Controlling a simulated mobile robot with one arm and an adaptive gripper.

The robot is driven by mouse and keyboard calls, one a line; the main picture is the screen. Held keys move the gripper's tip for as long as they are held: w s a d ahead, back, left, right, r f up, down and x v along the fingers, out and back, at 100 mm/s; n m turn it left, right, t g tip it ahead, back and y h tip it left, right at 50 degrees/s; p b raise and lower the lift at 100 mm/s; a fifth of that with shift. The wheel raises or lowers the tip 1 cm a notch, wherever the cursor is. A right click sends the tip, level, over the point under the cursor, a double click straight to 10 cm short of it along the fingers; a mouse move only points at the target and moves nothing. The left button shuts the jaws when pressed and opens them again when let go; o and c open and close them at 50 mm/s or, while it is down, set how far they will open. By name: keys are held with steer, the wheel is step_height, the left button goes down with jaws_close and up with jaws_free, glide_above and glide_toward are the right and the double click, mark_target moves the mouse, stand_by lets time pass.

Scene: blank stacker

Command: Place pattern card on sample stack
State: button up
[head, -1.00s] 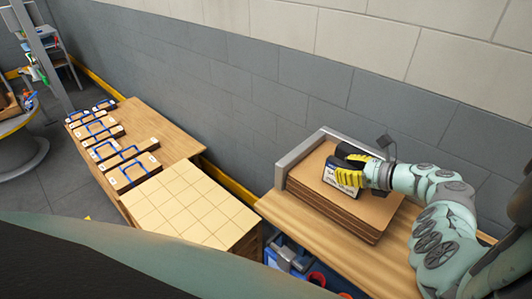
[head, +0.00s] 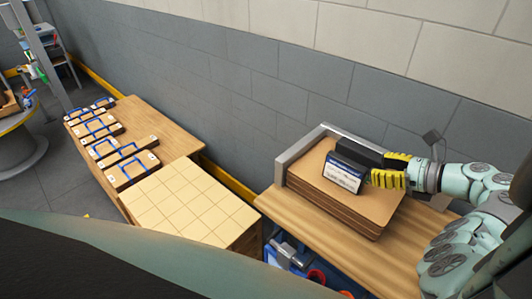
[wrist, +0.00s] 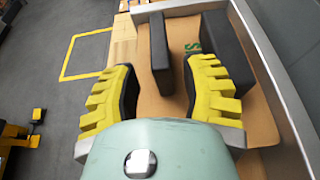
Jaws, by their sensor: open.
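In the wrist view a dark slab (wrist: 160,58), apparently the card on edge, lies ahead of and between the fingertips. My gripper (head: 388,170) is open, with yellow ribbed fingers, just right of the card and apart from it. Both fingers show in the wrist view (wrist: 163,66). The card's printed face is hidden there.
A dark block (wrist: 224,50) stands beside the card, with green lettering between them. A grey metal corner guard (head: 300,150) edges the stack, near the wall.

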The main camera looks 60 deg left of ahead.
steer(key=shift+v, duration=1.6)
